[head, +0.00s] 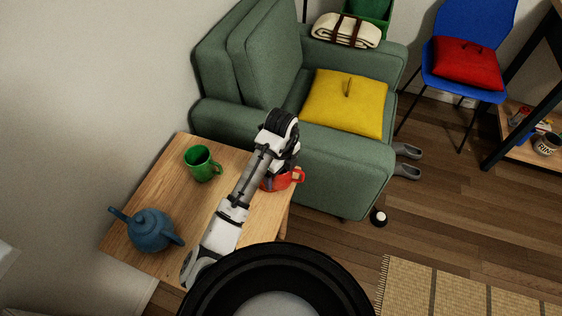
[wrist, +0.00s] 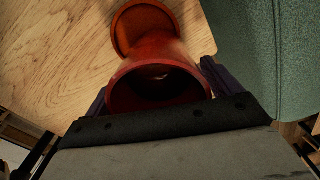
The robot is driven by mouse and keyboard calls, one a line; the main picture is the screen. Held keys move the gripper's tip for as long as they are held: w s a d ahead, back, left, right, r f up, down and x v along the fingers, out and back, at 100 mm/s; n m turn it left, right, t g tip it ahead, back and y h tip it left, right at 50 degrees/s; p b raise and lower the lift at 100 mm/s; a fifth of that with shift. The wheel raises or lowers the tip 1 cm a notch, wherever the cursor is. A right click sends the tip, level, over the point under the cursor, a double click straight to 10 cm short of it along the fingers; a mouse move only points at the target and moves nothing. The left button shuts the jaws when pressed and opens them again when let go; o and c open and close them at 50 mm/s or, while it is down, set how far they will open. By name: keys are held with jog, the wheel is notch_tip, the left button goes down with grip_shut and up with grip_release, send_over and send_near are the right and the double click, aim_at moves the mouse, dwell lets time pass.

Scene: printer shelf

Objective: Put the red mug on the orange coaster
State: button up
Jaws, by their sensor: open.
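The red mug (head: 272,184) is at the right edge of the wooden side table, partly hidden by my arm, its handle toward the right. In the wrist view the mug (wrist: 158,85) has its open mouth toward the camera. My gripper (wrist: 155,90) is open, with one dark finger on each side of the mug. In the head view my gripper (head: 282,160) is over the mug, its fingertips hidden. A round orange disc, seemingly the coaster (wrist: 138,22), shows beyond the mug's base in the wrist view. I cannot tell whether the mug rests on it.
A green mug (head: 202,163) and a blue teapot (head: 147,231) stand on the left part of the table (head: 155,170). The green armchair (head: 340,165) stands close along the table's right side. Bare wood lies between the green mug and my arm.

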notch_tip(320, 180, up, 12)
jog(key=p, duration=0.1)
jog(key=shift+p, duration=0.35)
